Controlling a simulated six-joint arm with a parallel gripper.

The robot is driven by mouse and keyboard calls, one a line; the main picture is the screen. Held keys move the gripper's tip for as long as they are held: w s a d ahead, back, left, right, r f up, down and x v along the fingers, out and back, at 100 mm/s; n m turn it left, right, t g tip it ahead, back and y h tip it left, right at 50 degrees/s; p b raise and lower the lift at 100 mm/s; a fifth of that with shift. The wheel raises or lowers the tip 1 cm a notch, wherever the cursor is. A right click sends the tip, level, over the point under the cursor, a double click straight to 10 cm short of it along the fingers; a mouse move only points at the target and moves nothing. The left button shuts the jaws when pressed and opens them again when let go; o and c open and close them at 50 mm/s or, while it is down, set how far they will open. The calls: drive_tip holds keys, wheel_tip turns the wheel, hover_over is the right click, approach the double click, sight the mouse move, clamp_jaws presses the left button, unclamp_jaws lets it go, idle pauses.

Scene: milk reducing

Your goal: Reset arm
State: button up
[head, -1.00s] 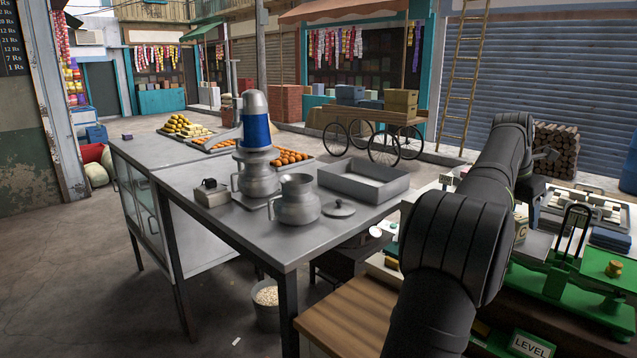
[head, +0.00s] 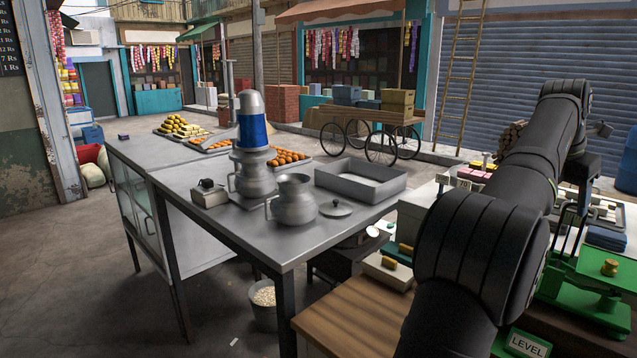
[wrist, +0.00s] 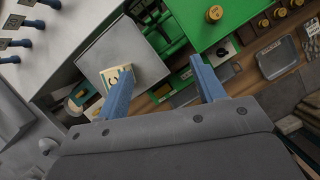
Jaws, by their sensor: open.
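My gripper (wrist: 160,95) shows in the wrist view with its two blue fingers apart and nothing between them. It is above the bench at the right. A cream block with a letter on it (wrist: 118,78) lies on a grey plate (wrist: 125,50), beside and partly behind the left finger; I cannot tell whether they touch. In the head view my arm covers the bench at the right, and the fingers cannot be made out there. The green balance scale (head: 585,290) stands partly behind my arm.
A steel table (head: 235,225) holds a blue-banded machine (head: 253,130), a metal jug (head: 294,203), a lid (head: 336,209) and a shallow tray (head: 360,180). Brass weights (wrist: 282,12) and a small grey tray (wrist: 278,58) lie near the scale. Open floor lies at the left.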

drive_tip(key=s+a+f+m+g, duration=0.2)
drive_tip(key=s+a+f+m, duration=0.3)
drive_tip(key=s+a+f, duration=0.3)
drive_tip(key=s+a+f+m+g, duration=0.2)
drive_tip(key=s+a+f+m, duration=0.4)
drive_tip(key=s+f, duration=0.7)
drive_tip(key=s+a, duration=0.1)
drive_tip(key=a, duration=0.1)
drive_tip(key=shift+s+a+f, duration=0.15)
drive_tip(key=shift+a+f, duration=0.25)
idle(2.5)
